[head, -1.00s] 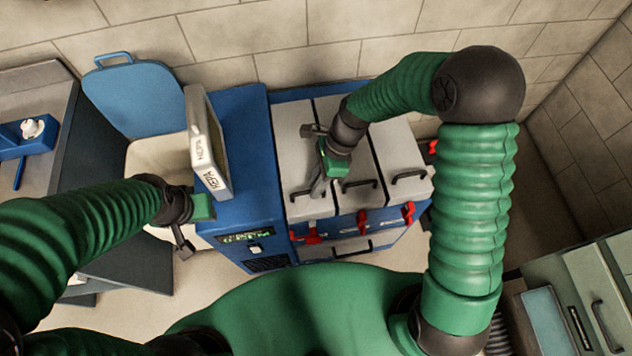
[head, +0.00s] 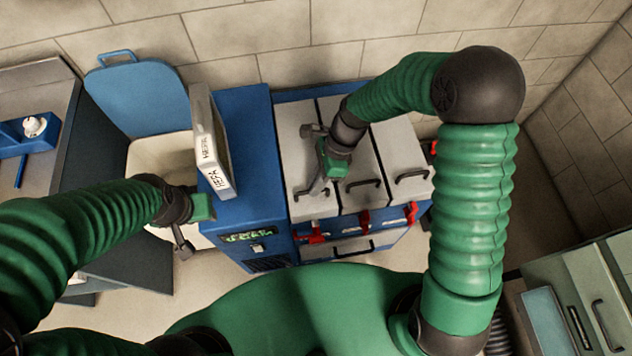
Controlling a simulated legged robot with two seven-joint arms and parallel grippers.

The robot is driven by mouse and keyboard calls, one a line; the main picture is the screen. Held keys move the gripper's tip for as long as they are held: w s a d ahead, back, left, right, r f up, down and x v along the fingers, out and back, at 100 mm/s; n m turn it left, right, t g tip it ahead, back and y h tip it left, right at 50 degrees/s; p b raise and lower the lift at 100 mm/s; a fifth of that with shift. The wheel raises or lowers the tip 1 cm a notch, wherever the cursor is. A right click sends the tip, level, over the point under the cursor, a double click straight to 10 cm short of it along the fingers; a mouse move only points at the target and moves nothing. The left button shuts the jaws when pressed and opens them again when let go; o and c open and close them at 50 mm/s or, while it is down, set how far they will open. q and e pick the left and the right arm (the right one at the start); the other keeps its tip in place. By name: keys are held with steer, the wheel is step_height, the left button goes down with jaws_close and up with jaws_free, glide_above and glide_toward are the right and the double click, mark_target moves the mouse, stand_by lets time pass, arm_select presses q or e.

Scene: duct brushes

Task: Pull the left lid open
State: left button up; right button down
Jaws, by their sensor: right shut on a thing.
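The left lid (head: 295,135) is the leftmost of three long grey lids on a blue cabinet, and it lies closed and flat. My right gripper is over the front of the left lid, shut on the handle. The middle lid (head: 359,177) and right lid (head: 398,150) are closed, each with a dark handle. My left gripper (head: 190,238) is empty, beside the blue machine at left; its jaw gap is not clear.
A HEPA filter (head: 213,150) stands upright on the blue machine (head: 258,150). An open bin with a blue lid (head: 135,95) is at left. Red latches (head: 364,221) line the cabinet front. A grey-green cabinet (head: 590,285) is at lower right.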

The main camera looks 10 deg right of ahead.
steer(key=shift+w+r, duration=0.1)
stand_by(0.5)
steer(key=w+r+g+p, duration=0.1)
steer(key=w+r+p, duration=1.1)
steer(key=r+p, duration=0.3)
steer(key=shift+w+r, duration=0.2)
steer(key=shift+r, duration=0.75)
steer(key=shift+d, duration=0.15)
